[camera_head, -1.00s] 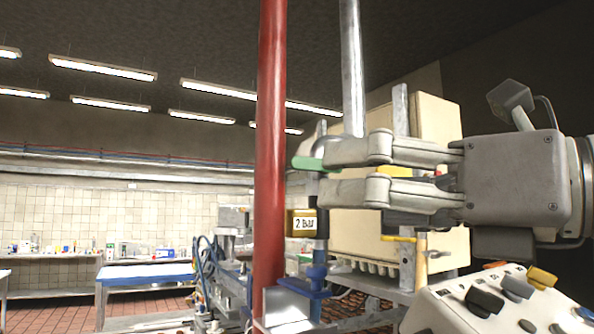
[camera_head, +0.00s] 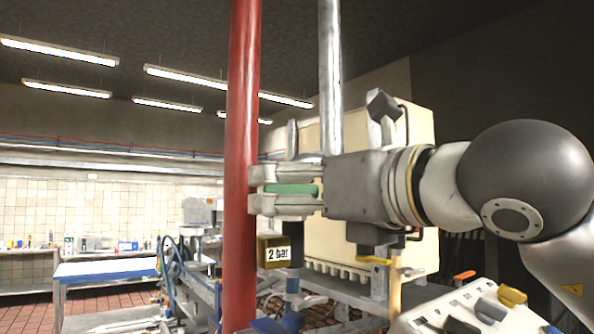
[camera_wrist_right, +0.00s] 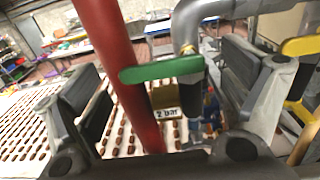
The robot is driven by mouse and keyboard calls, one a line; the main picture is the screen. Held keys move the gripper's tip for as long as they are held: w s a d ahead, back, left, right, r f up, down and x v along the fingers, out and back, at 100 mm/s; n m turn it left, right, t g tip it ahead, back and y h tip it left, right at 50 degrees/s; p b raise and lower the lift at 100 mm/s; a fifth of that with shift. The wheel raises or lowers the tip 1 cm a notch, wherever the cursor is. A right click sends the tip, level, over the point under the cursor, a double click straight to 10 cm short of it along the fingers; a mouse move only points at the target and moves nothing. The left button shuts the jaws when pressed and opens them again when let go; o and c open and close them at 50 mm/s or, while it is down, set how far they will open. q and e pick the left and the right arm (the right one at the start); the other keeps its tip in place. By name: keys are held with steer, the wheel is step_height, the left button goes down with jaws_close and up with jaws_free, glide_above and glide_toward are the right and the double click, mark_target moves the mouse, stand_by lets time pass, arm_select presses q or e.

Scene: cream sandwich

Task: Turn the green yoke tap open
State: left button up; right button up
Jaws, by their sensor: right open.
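The green yoke tap (camera_head: 291,190) is a flat green handle on the pipe fitting beside the red pipe, above a yellow "2 bar" tag. It also shows in the right wrist view (camera_wrist_right: 162,71), lying crosswise near the top middle. My right gripper (camera_head: 268,190) is open, with one finger above the handle and one below it in the head view. In the right wrist view the two fingers (camera_wrist_right: 165,95) stand wide apart, left and right, with the handle between them. I cannot tell whether either finger touches it. My left gripper is not in view.
The red pipe (camera_head: 242,120) stands upright close to the fingertips. A metal pipe (camera_head: 330,80) rises behind my wrist. The "2 bar" tag (camera_head: 279,253) hangs just below the gripper. A cream machine housing (camera_head: 420,140) is behind, and a control panel (camera_head: 465,310) is at the lower right.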

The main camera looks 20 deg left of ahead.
mark_target(299, 218)
steer(key=shift+w+a, duration=0.2)
steer(key=shift+a, duration=0.1)
steer(key=shift+c, duration=0.2)
steer(key=c, duration=1)
steer(key=shift+w+d+f+n+b, duration=0.45)
steer(key=shift+n+b, duration=1.05)
steer(key=shift+n, duration=1.45)
steer(key=shift+w+d+f+n+b, duration=0.1)
steer(key=shift+w+f+n+b, duration=0.4)
steer(key=shift+n+b, duration=1.75)
steer(key=shift+w+d+f+n+b, duration=0.3)
steer(key=shift+f+n+b, duration=0.45)
steer(key=shift+n, duration=2.95)
